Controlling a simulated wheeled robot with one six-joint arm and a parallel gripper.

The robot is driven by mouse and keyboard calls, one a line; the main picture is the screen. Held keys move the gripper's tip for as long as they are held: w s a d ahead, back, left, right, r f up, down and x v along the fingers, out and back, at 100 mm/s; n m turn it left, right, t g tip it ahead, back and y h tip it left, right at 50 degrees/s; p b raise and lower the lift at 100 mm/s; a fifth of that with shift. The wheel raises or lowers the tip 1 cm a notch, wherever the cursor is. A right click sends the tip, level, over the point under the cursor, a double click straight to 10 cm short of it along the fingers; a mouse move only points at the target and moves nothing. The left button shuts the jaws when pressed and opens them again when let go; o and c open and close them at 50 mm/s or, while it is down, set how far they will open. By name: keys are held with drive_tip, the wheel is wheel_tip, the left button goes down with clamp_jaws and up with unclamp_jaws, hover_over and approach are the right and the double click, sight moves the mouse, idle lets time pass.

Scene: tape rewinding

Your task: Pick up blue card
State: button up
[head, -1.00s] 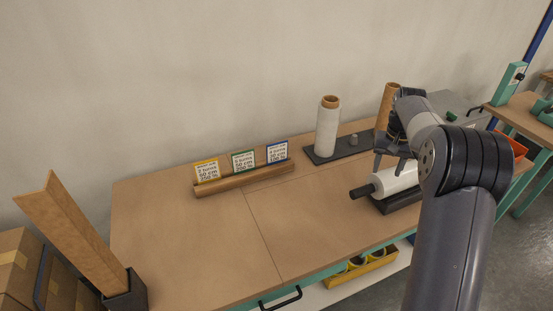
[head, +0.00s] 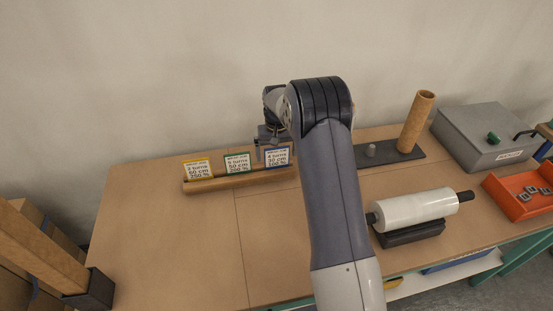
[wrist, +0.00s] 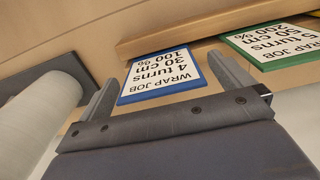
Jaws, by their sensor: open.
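The blue-bordered card (head: 278,156) stands in the right end of the wooden holder (head: 225,181), partly covered by my gripper. In the wrist view the blue card (wrist: 165,76) reads "WRAP JOB, 4 turns, 30 cm, 100 %". My gripper (head: 270,148) is open and right at the card in the head view. In the wrist view my gripper's fingers (wrist: 165,88) lie to either side of the card, with nothing gripped. Whether a finger touches the card cannot be told.
A green card (head: 237,164) and a yellow card (head: 198,169) stand to the left in the same holder. My arm hides part of the bench. The white film roll (head: 415,208), cardboard tube (head: 416,122), grey box (head: 485,135) and orange tray (head: 520,195) are to the right. The left bench is clear.

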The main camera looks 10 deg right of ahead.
drive_tip(key=shift+f, duration=0.3)
drive_tip(key=shift+c, duration=0.3)
drive_tip(key=c, duration=0.9)
drive_tip(key=shift+r, duration=0.1)
drive_tip(key=shift+c, duration=0.2)
